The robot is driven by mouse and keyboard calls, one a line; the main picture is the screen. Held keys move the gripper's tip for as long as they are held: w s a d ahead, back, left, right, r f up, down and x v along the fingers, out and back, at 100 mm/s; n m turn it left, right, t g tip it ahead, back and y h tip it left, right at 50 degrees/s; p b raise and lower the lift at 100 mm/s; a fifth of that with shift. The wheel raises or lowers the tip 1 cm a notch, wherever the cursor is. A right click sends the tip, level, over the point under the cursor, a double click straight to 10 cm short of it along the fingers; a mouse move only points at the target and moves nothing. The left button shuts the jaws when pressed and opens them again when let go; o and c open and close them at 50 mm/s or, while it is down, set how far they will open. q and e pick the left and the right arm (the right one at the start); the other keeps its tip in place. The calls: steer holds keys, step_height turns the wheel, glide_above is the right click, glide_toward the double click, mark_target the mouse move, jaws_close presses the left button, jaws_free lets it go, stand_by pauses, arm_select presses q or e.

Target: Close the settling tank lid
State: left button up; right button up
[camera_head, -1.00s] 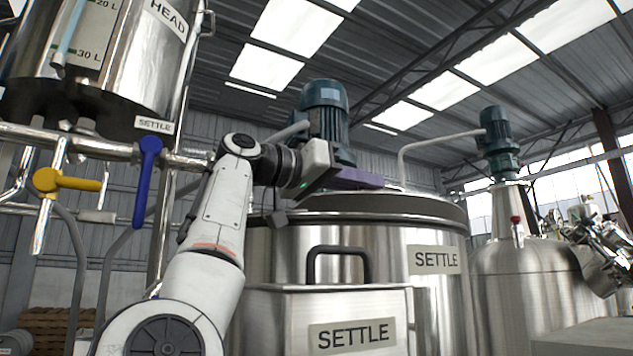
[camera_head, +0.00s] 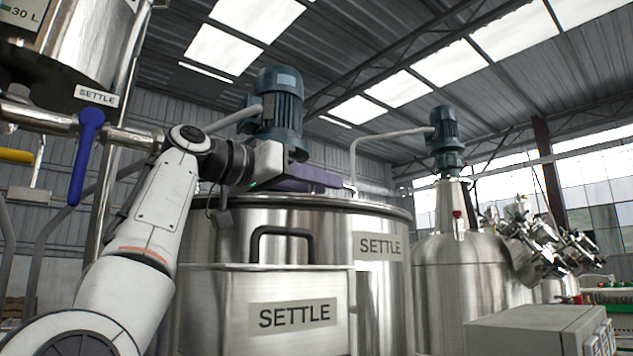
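The large steel settling tank (camera_head: 382,285) stands at the middle with a SETTLE label on its side. Its lid (camera_head: 372,205) shows only edge-on as a thin dark-and-bright rim along the top. I cannot tell whether it is fully seated. My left gripper (camera_head: 325,178), with purple fingers, is at the top of the tank, just above the rim in the picture. The finger gap and any contact with the lid are hidden by the side-on angle. My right gripper is out of view.
A steel box (camera_head: 290,312) labelled SETTLE stands before the tank, with a black handle (camera_head: 283,232) above its top edge. A blue motor (camera_head: 278,105) rises behind my gripper. A blue-handled valve (camera_head: 82,160) is at left. Another tank (camera_head: 470,290) and a grey box (camera_head: 535,330) are at right.

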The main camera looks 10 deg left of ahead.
mark_target(267, 193)
arm_select(q)
steer(key=shift+a+r, duration=0.1)
